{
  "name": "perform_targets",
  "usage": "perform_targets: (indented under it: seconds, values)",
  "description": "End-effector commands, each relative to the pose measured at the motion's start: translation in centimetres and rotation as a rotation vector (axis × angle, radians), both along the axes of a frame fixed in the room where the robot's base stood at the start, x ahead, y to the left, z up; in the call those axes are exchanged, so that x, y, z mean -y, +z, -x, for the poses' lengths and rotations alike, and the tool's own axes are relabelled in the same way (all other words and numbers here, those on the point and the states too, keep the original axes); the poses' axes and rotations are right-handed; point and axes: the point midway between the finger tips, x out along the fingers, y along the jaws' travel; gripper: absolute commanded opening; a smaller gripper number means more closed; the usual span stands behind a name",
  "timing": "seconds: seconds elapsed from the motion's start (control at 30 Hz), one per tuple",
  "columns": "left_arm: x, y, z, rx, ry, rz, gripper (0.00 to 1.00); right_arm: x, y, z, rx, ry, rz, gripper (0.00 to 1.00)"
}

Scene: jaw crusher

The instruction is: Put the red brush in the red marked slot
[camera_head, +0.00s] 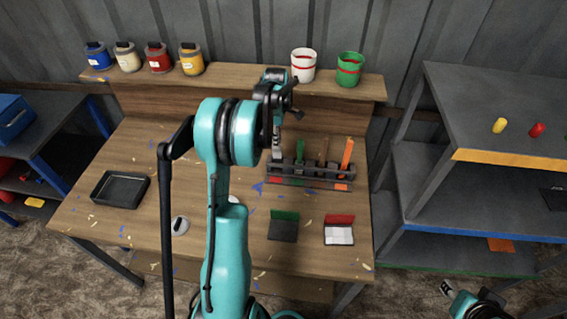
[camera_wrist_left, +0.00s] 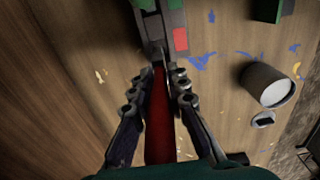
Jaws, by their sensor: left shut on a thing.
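My left gripper (camera_head: 281,112) is over the left end of the dark brush rack (camera_head: 312,173) on the workbench. In the left wrist view its fingers (camera_wrist_left: 158,85) are shut on the red brush (camera_wrist_left: 159,125), gripping its red handle. The brush's metal part points at the rack end beside the red mark (camera_wrist_left: 181,39). That red mark also shows at the rack's left front in the head view (camera_head: 275,182). I cannot tell how deep the brush tip sits in the slot.
Green (camera_head: 299,150), brown and orange (camera_head: 346,155) brushes stand in the rack. Paint cans line the back shelf (camera_head: 235,74). A black tray (camera_head: 120,188) lies at left. Two small dark and white pads with green and red edges lie in front of the rack.

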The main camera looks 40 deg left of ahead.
Motion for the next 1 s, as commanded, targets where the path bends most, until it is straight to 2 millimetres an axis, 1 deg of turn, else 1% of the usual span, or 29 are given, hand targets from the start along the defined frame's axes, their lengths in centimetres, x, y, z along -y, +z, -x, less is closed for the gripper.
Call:
perform_targets:
  seconds: [0.03, 0.1, 0.2, 0.37, 0.53, 0.6, 0.8, 0.93, 0.97, 1.0]
  values:
    - [0.0, -1.4, 0.0, 0.0, 0.0, 0.0, 0.0, 0.0, -0.6, 0.0, 0.0, 0.0, 0.0, 0.4]
    - [0.0, -2.7, 0.0, 0.0, -0.001, 0.0, 0.0, 0.0, -0.9, 0.0, 0.0, 0.0, 0.0, 0.4]
    - [0.1, -3.9, 0.0, 0.0, -0.003, 0.0, 0.0, 0.0, -1.2, 0.0, 0.0, 0.0, 0.0, 0.4]
    - [0.1, -5.1, 0.0, 0.0, -0.004, 0.0, 0.0, 0.0, -1.5, 0.0, 0.0, 0.0, 0.0, 0.4]
    - [0.1, -7.6, 0.0, 0.0, -0.005, 0.0, 0.0, 0.0, -2.2, 0.0, 0.0, 0.0, 0.0, 0.4]
    - [0.1, -8.0, 0.0, 0.0, -0.005, 0.0, 0.0, 0.0, -2.3, 0.0, 0.0, 0.0, 0.0, 0.4]
    - [0.1, -7.9, 0.0, 0.0, -0.005, 0.0, 0.0, 0.0, -2.1, 0.0, 0.0, 0.0, 0.0, 0.4]
    - [0.1, -8.3, 0.0, 0.0, -0.006, 0.0, 0.0, 0.0, -2.5, 0.0, 0.0, 0.0, 0.0, 0.4]
    - [0.1, -8.3, 0.0, 0.0, -0.006, 0.0, 0.18, 0.0, -2.5, 0.0, 0.0, 0.0, 0.0, 0.4]
    - [0.1, -8.2, 0.0, 0.0, -0.006, 0.0, 0.28, 0.0, -2.4, 0.0, 0.0, 0.0, 0.0, 0.4]
